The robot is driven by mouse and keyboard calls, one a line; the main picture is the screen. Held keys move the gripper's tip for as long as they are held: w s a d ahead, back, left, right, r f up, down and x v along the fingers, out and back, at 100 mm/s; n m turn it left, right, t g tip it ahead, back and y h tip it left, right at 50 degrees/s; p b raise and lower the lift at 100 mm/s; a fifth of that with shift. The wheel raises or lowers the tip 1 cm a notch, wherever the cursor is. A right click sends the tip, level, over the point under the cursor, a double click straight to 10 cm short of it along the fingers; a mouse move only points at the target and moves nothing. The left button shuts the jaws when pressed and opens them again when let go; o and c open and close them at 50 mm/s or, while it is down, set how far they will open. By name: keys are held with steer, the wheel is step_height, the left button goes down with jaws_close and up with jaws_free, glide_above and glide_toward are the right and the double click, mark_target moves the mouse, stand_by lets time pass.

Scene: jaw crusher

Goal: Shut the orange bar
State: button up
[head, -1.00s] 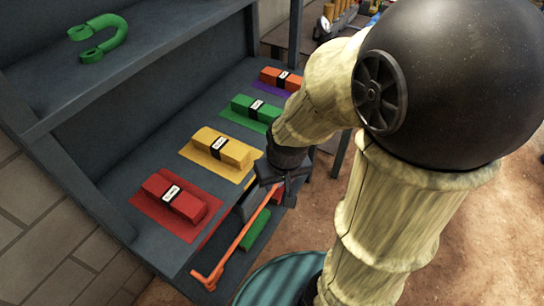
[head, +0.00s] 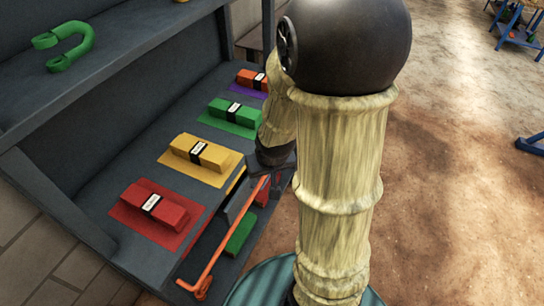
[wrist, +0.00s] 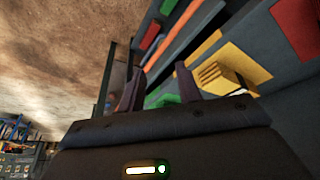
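The orange bar (head: 232,232) is a long thin rod with a bent near end. It runs along the front of the shelf unit, below the row of coloured blocks. My gripper (head: 274,180) is at the bar's far end, partly hidden by my arm. In the wrist view the two dark fingers of my gripper (wrist: 158,92) are spread apart with nothing visibly clamped between them. Whether gripper and bar touch is unclear.
The shelf (head: 95,192) bears red (head: 168,214), yellow (head: 215,161), green (head: 220,107) and orange (head: 246,79) blocks on coloured mats. A green block (head: 240,236) sits lower, behind the bar. A green shackle (head: 68,58) lies on the upper shelf. Open dirt ground lies right.

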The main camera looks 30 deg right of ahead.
steer(key=w+d+f+m+t+y+b, duration=0.1)
steer(key=w+d+f+m+t+b, duration=0.15)
steer(key=d+f, duration=0.35)
steer(key=w+d+f+m+t+y+b, duration=0.1)
steer(key=d+f+m+t+y, duration=0.15)
steer(key=d+f, duration=0.35)
steer(key=s+m+t, duration=0.1)
steer(key=m+t, duration=0.1)
steer(key=s+d+f+m+t+y+b, duration=0.1)
steer(key=s+m+t, duration=0.1)
steer(key=m+t, duration=0.1)
steer(key=s+m+t+y+b, duration=0.1)
steer(key=s+m+t, duration=0.1)
steer(key=m+t, duration=0.1)
steer(key=shift+d+f, duration=0.2)
steer(key=shift+d, duration=0.2)
steer(key=shift+w, duration=0.1)
steer(key=x, duration=1.7)
steer(key=shift+w, duration=0.2)
